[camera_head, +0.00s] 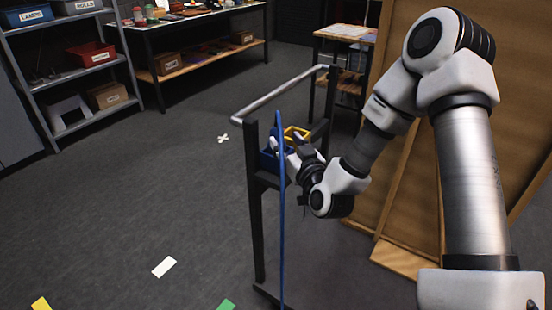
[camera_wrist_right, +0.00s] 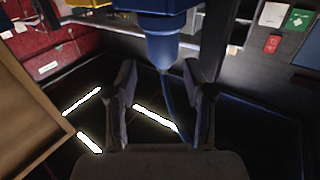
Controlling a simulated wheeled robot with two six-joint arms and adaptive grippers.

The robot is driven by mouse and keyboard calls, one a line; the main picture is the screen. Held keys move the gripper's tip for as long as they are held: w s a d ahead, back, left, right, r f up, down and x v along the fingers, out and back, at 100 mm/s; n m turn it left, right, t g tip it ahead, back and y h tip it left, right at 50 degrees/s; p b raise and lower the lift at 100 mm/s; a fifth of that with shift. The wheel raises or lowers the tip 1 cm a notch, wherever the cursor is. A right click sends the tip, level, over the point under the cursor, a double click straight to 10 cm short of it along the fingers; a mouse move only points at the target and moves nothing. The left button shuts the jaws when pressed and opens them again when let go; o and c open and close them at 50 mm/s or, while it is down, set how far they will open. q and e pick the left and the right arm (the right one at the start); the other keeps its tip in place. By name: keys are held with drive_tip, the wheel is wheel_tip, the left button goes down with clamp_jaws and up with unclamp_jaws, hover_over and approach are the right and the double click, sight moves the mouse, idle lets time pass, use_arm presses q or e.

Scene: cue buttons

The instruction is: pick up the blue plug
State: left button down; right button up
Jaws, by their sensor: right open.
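The blue plug (camera_wrist_right: 162,35) shows at the top centre of the right wrist view, a wide body with a narrower lower end. Its top is cut off by the frame. My right gripper (camera_wrist_right: 162,98) is open, with its two fingers apart and nothing between them; the plug appears beyond the fingertips. In the head view the right gripper (camera_head: 291,152) is by the upper part of the cart, close to a blue piece (camera_head: 268,160) that it partly hides. I cannot tell whether they touch. A blue cable (camera_head: 281,220) hangs down there. My left gripper is not in view.
The dark cart (camera_head: 254,200) has a silver handle (camera_head: 275,95) and a yellow frame (camera_head: 297,132) near the gripper. A wooden panel (camera_head: 395,200) stands behind my right arm.

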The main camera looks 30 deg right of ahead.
sight(280, 136)
drive_tip(key=w, duration=0.5)
drive_tip(key=shift+w+d+f, duration=0.1)
drive_tip(key=shift+w+d, duration=0.25)
drive_tip(key=shift+d, duration=0.05)
clamp_jaws()
